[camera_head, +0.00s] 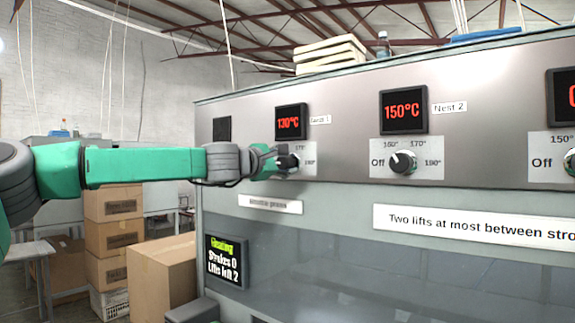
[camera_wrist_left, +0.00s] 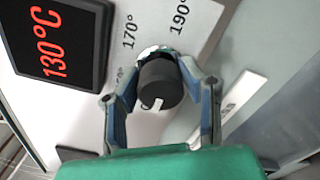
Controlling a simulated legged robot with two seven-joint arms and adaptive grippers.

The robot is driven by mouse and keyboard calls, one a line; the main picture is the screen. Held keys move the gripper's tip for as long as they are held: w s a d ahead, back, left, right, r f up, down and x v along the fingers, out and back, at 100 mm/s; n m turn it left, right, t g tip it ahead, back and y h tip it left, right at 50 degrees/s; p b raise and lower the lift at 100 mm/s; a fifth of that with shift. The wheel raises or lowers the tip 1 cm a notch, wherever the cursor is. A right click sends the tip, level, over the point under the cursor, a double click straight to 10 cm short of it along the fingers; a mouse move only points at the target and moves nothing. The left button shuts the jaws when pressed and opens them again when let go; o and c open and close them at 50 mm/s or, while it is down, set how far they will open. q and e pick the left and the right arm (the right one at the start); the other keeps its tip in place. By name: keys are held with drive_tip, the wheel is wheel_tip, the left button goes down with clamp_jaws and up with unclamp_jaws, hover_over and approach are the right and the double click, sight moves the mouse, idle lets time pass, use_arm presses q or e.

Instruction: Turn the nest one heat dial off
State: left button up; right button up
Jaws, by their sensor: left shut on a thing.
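The nest one heat dial (camera_head: 290,162) is a black knob on the press panel, below the red 130°C display (camera_head: 291,122). My left gripper (camera_head: 278,159) reaches it from the left and hides part of it and its scale. In the left wrist view the dial (camera_wrist_left: 160,83) sits between the two fingers of my left gripper (camera_wrist_left: 159,98), which are shut on it. A white pointer mark shows on the knob's face. The 170° and 190° marks show beside it; the Off mark is hidden. My right gripper is not in view.
The nest two dial (camera_head: 403,162) is to the right, under a 150°C display (camera_head: 403,110), and another dial is at the right edge. A status screen (camera_head: 226,262) is lower on the press. Cardboard boxes (camera_head: 163,276) stand at the lower left.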

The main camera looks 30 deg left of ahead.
use_arm(q)
drive_tip(key=o, duration=1)
drive_tip(key=shift+f, duration=0.55)
drive_tip(key=shift+o, duration=0.8)
drive_tip(key=shift+a, duration=0.1)
drive_tip(key=shift+a+r, duration=0.2)
drive_tip(key=shift+s+r, duration=0.1)
drive_tip(key=shift+s, duration=0.2)
drive_tip(key=s+a, duration=0.1)
drive_tip(key=s, duration=1)
drive_tip(key=shift+s+f, duration=0.15)
drive_tip(key=shift+f, duration=0.1)
